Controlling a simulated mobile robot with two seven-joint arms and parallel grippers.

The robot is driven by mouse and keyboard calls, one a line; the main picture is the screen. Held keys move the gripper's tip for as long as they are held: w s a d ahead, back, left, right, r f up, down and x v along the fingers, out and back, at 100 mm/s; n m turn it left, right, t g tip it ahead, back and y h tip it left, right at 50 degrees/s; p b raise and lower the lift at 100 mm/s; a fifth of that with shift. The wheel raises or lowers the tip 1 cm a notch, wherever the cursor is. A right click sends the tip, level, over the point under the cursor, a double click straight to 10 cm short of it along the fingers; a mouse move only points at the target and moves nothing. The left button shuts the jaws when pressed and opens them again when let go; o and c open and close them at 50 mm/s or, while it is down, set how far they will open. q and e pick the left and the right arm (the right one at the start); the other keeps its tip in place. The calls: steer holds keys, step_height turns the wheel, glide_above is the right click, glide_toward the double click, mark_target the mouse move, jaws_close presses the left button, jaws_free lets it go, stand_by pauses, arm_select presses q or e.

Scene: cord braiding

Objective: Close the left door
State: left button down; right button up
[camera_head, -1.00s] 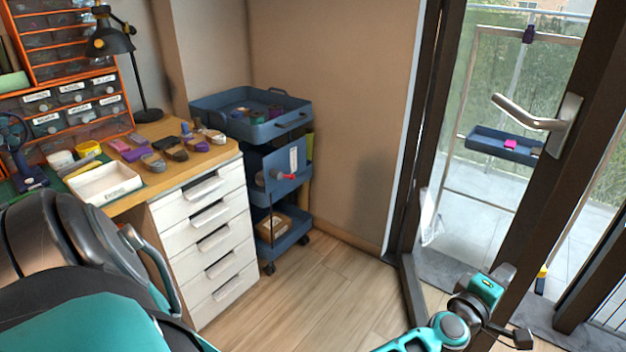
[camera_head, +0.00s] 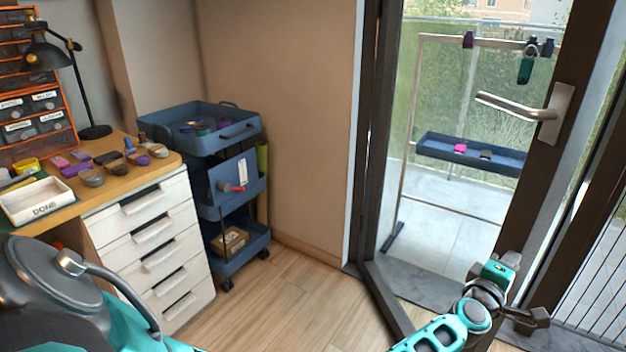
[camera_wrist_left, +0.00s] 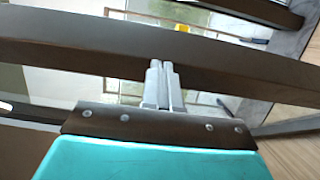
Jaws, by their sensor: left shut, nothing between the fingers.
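The glass door with a dark frame (camera_head: 577,62) and a metal lever handle (camera_head: 530,105) stands open on the right. A wide gap separates its handle-side edge from the dark jamb (camera_head: 372,140). My left gripper (camera_head: 540,318) is low by the door's lower part. In the left wrist view its grey fingers (camera_wrist_left: 161,84) are shut together and empty, pointing at a dark frame bar (camera_wrist_left: 225,62). I cannot tell whether they touch it. My right gripper is not in view.
A blue three-tier cart (camera_head: 235,255) stands against the wall. A wooden desk with white drawers (camera_head: 160,245) is at the left. Wooden floor (camera_head: 290,300) lies clear before the sill. Outside, a rack holds a blue tray (camera_head: 475,160).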

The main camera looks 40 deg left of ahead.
mark_target(528, 256)
arm_select(q)
steer(key=w+d+b, duration=0.2)
steer(key=w, duration=0.1)
steer(key=shift+d+f, duration=0.1)
steer(key=shift+d, duration=0.05)
steer(key=shift+w+d+r+b, duration=0.3)
steer(key=shift+w+d+b, duration=0.25)
steer(key=shift+w+d, duration=0.3)
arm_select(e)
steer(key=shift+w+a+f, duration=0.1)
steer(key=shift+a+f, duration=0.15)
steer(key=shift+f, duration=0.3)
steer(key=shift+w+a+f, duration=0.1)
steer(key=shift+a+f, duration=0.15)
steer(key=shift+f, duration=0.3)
arm_select(q)
steer(key=shift+s, duration=0.1)
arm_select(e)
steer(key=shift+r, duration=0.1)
